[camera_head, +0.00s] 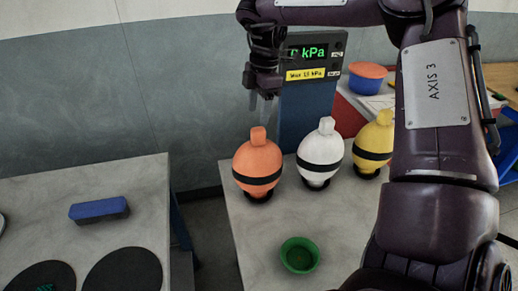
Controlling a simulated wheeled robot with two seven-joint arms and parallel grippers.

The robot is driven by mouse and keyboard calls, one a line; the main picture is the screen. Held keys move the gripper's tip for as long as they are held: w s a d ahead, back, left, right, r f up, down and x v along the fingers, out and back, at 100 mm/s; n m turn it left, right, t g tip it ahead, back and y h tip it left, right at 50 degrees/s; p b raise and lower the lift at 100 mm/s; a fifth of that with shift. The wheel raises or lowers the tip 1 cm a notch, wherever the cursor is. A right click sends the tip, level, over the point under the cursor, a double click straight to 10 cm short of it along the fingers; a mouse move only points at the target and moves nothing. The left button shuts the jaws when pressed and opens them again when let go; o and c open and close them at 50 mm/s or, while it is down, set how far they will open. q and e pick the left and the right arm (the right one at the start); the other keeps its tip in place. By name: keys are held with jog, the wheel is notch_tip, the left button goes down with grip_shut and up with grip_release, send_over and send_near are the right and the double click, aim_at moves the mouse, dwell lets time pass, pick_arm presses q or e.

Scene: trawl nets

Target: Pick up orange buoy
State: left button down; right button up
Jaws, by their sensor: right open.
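The orange buoy (257,163) stands upright on a black ring base at the left of the pale table. It has a black band and a small orange knob on top. A white buoy (320,150) and a yellow buoy (374,141) stand in a row to its right. My right gripper (262,106) points down and is open and empty. In the picture it is just above the orange buoy's knob, apart from it; I cannot tell the exact depth. My left gripper is not in view.
A pressure display (308,53) reading kPa stands behind the buoys on a blue post. A green bowl (299,254) sits at the table's front. A separate table (130,196) at left holds a blue-topped block (99,210). A gap separates the tables.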

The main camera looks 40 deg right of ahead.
aim_at(259, 129)
jog(key=shift+w+f, duration=0.1)
jog(key=shift+f, duration=0.9)
jog(key=f, duration=0.1)
jog(key=f+p, duration=0.1)
jog(key=s+f+p, duration=0.1)
jog(key=shift+a, duration=0.3)
jog(key=shift+w+d+f, duration=0.1)
jog(key=shift+w+f, duration=0.05)
jog(key=shift+f, duration=0.45)
jog(key=shift+w+f, duration=0.1)
jog(key=shift+f, duration=0.5)
jog(key=shift+s+r, duration=0.1)
jog(key=shift+c, duration=1.1)
grip_shut()
